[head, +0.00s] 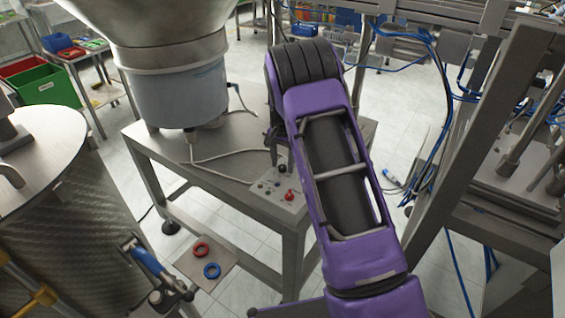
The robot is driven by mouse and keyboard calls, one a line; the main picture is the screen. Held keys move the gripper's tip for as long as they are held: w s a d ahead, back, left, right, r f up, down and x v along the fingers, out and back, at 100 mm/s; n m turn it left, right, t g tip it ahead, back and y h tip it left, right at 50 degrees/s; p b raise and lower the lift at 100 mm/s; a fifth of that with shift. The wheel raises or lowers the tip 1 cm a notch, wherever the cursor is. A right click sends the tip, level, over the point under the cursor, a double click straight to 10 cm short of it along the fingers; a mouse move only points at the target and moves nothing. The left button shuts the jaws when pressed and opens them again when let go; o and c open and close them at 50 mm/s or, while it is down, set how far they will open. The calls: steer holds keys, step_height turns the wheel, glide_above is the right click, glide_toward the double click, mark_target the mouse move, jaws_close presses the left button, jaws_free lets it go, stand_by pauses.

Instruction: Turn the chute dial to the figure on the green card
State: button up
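A small grey control panel (275,187) lies on the metal table beneath the hopper in the head view. It carries a red knob (289,195), a black knob (281,168) and several small dark controls. I cannot tell which of them is the chute dial, and no figures are readable. I see no green card. My purple arm rises over the right part of the table and bends down behind its own link, close to the panel's far side. Its dark far end is mostly hidden, and I cannot make out my gripper's fingers.
A large hopper with a pale drum (180,92) stands on the metal table (215,175), with a cable beside it. A metal frame with blue hoses (440,150) stands right. A green bin (48,88) is far left.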

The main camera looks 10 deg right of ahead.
mark_target(283, 166)
steer(key=shift+r, duration=0.1)
step_height(283, 166, up, 17)
steer(key=p, duration=0.1)
stand_by(0.6)
steer(key=shift+r, duration=0.15)
